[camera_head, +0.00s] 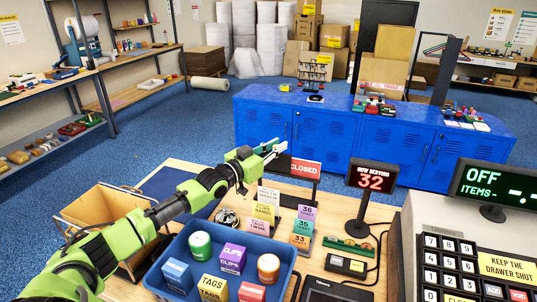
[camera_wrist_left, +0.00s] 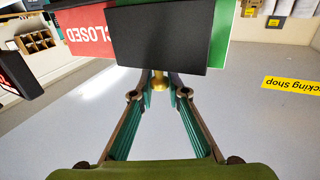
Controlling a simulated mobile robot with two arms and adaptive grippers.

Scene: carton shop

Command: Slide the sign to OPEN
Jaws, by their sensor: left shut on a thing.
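The sign stands upright on the counter, with its red CLOSED panel (camera_head: 305,168) showing. In the left wrist view the red CLOSED panel (camera_wrist_left: 90,36) is upside down. A black cover plate (camera_wrist_left: 155,42) sits over the side beside it, with a strip of green panel (camera_wrist_left: 219,40) showing past the plate. My left gripper (camera_head: 272,148) is at the sign's left part in the head view. In the wrist view its fingers are shut on a small brass knob (camera_wrist_left: 160,81) at the plate's edge. My right gripper is not in view.
Blue cabinets (camera_head: 340,140) stand behind.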

